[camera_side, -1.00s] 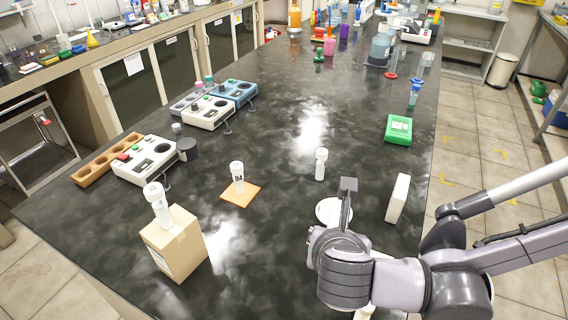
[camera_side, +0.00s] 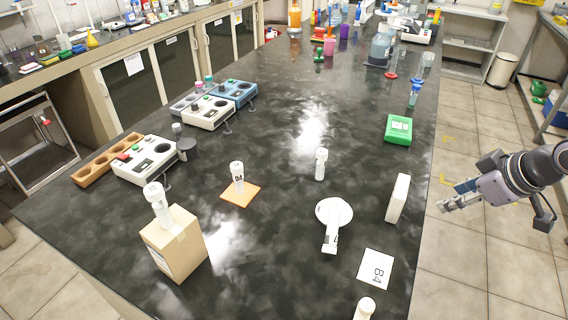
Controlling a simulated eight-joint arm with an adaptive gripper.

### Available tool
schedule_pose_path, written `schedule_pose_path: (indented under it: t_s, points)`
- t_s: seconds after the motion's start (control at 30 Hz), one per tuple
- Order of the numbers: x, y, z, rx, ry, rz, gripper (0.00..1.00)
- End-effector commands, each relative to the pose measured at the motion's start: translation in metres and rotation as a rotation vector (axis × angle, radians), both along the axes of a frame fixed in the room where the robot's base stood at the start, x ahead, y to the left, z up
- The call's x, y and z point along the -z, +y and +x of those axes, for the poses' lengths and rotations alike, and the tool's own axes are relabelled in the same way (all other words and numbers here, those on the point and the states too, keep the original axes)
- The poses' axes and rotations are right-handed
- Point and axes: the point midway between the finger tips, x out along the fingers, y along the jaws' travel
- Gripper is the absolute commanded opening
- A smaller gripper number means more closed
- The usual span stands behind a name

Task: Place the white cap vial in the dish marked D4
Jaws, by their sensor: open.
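A round white dish (camera_side: 333,209) lies on the dark bench at centre right. A white-capped vial (camera_side: 331,238) is tipped over at its front edge, partly over the dish and pointing toward the camera. I cannot read a D4 mark on the dish. Other white-capped vials stand upright: on a cardboard box (camera_side: 172,245) the vial (camera_side: 159,204), on an orange pad (camera_side: 240,197) the vial (camera_side: 238,176), and on the bare bench the vial (camera_side: 320,164). Another vial (camera_side: 364,309) is at the bottom edge. My gripper (camera_side: 448,197) is open and empty, right of the bench, away from the dish.
A white card marked B4 (camera_side: 376,270) lies front right. A white upright block (camera_side: 398,199) stands right of the dish, near the bench edge. A green box (camera_side: 398,130) is farther back. Instruments (camera_side: 147,160) stand at left. The bench middle is clear.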

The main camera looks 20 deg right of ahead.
Motion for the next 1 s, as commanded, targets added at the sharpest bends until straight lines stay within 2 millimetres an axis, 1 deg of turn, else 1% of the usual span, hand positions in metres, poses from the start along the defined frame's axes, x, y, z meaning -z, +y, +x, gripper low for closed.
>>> schedule_pose_path:
  t_s: [0.03, 0.13, 0.17, 0.2, 0.3, 0.67, 0.77, 0.83, 0.97, 1.0]
  points:
    - [0.000, -0.009, -0.004, 0.090, -0.020, 0.059, 0.46]
    - [0.000, -0.018, -0.008, 0.208, -0.053, 0.146, 0.46]
    - [-0.001, -0.020, -0.008, 0.230, -0.059, 0.162, 0.51]
    - [-0.001, -0.021, -0.009, 0.252, -0.064, 0.179, 0.51]
    - [-0.001, -0.023, -0.010, 0.275, -0.071, 0.196, 0.51]
    - [-0.001, -0.022, -0.009, 0.271, -0.069, 0.194, 0.51]
    - [-0.001, -0.017, -0.007, 0.272, -0.056, 0.194, 0.51]
    - [-0.001, -0.009, -0.004, 0.280, -0.035, 0.194, 0.51]
    - [0.001, 0.016, 0.006, 0.318, 0.022, 0.185, 0.51]
    - [0.001, 0.025, 0.010, 0.336, 0.038, 0.177, 0.51]
